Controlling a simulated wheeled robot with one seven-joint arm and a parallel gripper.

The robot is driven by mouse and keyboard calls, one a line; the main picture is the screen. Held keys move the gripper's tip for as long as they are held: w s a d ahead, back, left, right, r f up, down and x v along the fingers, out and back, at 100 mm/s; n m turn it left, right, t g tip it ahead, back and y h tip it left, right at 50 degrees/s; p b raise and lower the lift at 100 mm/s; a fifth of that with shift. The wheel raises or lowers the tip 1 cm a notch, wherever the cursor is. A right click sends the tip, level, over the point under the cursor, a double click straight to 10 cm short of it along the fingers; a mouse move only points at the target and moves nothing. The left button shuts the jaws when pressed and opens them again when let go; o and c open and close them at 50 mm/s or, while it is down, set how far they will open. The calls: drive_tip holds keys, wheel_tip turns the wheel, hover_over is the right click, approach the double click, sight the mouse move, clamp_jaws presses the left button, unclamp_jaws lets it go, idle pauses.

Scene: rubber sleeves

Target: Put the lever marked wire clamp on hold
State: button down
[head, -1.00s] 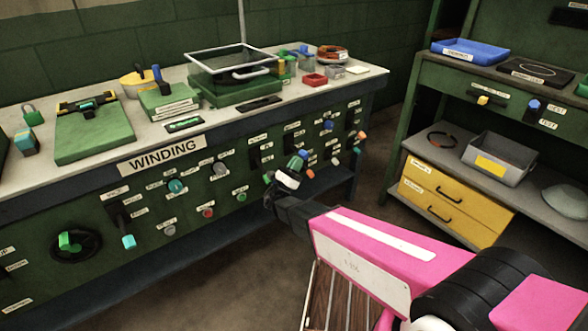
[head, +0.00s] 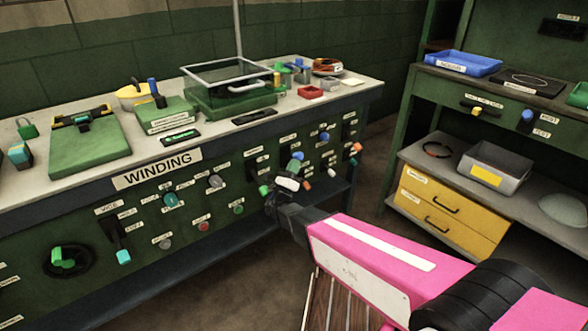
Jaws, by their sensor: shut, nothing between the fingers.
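The green front panel of the winding bench (head: 100,238) carries several small levers with coloured ends at its right part. My gripper (head: 280,192) is shut in front of this lever group, just below the blue end. A white handle-like piece (head: 288,184) shows at its tip. I cannot tell whether the fingers touch a lever; my gripper hides part of the panel.
Left on the panel are a lever with a cyan end (head: 123,257), a handwheel (head: 72,257) and several round knobs. Trays, blocks and tools stand on the bench top. A green shelf unit with yellow drawers (head: 445,213) stands at the right. Floor shows between them.

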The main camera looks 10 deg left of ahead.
drive_tip(key=shift+w+d, duration=0.1)
drive_tip(key=shift+d, duration=0.1)
drive_tip(key=v, duration=1.1)
drive_tip(key=shift+a, duration=0.15)
drive_tip(key=w+d+f+m+g+h, duration=0.1)
drive_tip(key=w+d+m+g+h, duration=0.25)
drive_tip(key=d+m+g, duration=0.7)
drive_tip(key=w+d+f+m+g+h, duration=0.15)
drive_tip(key=d+m+g+h, duration=0.35)
drive_tip(key=d, duration=1)
drive_tip(key=s+d+m+g+y, duration=0.3)
drive_tip(key=d+m+y, duration=0.4)
drive_tip(key=m, duration=0.5)
drive_tip(key=s+d+m+g+y, duration=0.3)
drive_tip(key=d+m+g+y, duration=0.3)
drive_tip(key=m, duration=0.6)
drive_tip(key=d+y, duration=0.2)
drive_tip(key=y, duration=0.1)
drive_tip(key=shift+s+f, duration=0.2)
drive_tip(key=shift+f, duration=0.2)
